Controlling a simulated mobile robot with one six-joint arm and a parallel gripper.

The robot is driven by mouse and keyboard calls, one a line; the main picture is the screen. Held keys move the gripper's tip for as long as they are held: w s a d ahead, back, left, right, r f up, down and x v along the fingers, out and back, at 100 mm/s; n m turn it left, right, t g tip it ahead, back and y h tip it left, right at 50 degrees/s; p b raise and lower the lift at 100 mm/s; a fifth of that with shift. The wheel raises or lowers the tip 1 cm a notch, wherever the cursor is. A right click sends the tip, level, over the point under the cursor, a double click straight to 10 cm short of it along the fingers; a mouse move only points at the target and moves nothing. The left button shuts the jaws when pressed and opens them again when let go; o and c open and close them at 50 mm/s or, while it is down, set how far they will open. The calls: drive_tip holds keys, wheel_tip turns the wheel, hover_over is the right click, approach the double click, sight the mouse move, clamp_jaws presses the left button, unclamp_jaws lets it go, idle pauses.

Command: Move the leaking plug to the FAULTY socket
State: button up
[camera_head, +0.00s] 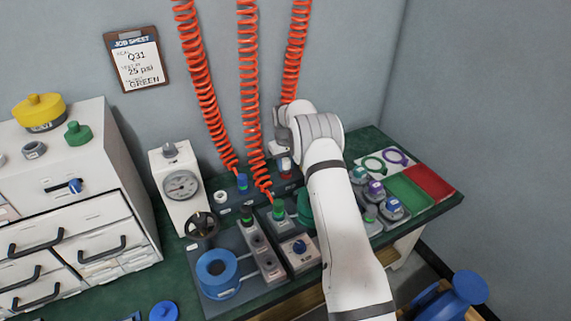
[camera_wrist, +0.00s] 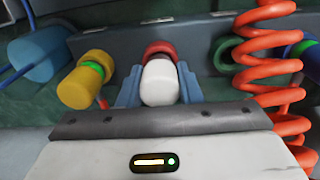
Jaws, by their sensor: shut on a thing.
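My gripper (camera_wrist: 159,90) has its two grey-blue fingers shut on a white plug (camera_wrist: 160,83) in the wrist view. A red ring (camera_wrist: 158,49) sits just beyond the plug's far end; I cannot tell whether it belongs to the plug or to a socket. In the head view a small red-and-white piece (camera_head: 286,166) shows below my wrist, and my arm hides much around it. A blue plug (camera_head: 242,181) and a green plug (camera_head: 278,209) stand upright left of my arm. No FAULTY label is readable, and no leak is visible.
Orange coiled hoses (camera_head: 247,80) hang down to the bench, one close to my gripper's right side in the wrist view (camera_wrist: 270,70). A gauge box (camera_head: 181,185) and white drawers (camera_head: 70,200) stand left. Green and red trays (camera_head: 430,181) lie right.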

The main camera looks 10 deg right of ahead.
drive_tip(key=shift+f, duration=0.3)
drive_tip(key=o, duration=1.1)
drive_tip(key=shift+r, duration=0.1)
wheel_tip(320, 180, up, 8)
drive_tip(key=shift+a+f, duration=0.1)
drive_tip(key=shift+f, duration=0.05)
drive_tip(key=s+r+m+t+p, duration=0.1)
drive_tip(key=s+r+m+p, duration=0.15)
drive_tip(key=s+r, duration=1.85)
drive_tip(key=s+d+r+t+p, duration=0.1)
drive_tip(key=s+r+p, duration=0.1)
drive_tip(key=s, duration=2.4)
drive_tip(key=shift+r+m+t+p, duration=0.3)
drive_tip(key=shift+r+m+p, duration=0.05)
drive_tip(key=shift+p, duration=0.05)
